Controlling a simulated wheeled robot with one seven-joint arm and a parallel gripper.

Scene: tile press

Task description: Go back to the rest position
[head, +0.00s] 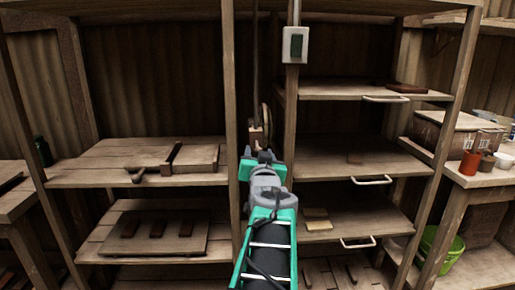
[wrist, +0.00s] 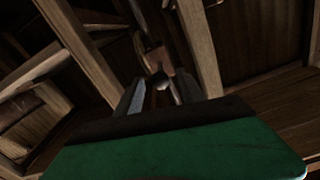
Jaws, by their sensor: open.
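My gripper (head: 263,155) is in the middle of the head view, at the end of my green and grey arm, pointing away between the two shelf bays. In the wrist view my gripper (wrist: 163,98) shows two fingers apart, with a gap between them. A wooden block (head: 256,136) on a hanging rod is just beyond the fingertips in the head view. In the wrist view a small rounded end (wrist: 160,80) shows in line with the gap. I cannot tell whether the fingers touch it.
Shelf posts (head: 230,110) stand close on both sides of my arm. On the right are drawer-like shelves with pale handles (head: 371,180). A left shelf (head: 95,165) holds a wooden frame. A switch box (head: 295,45) hangs above. A red pot (head: 469,163) stands far right.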

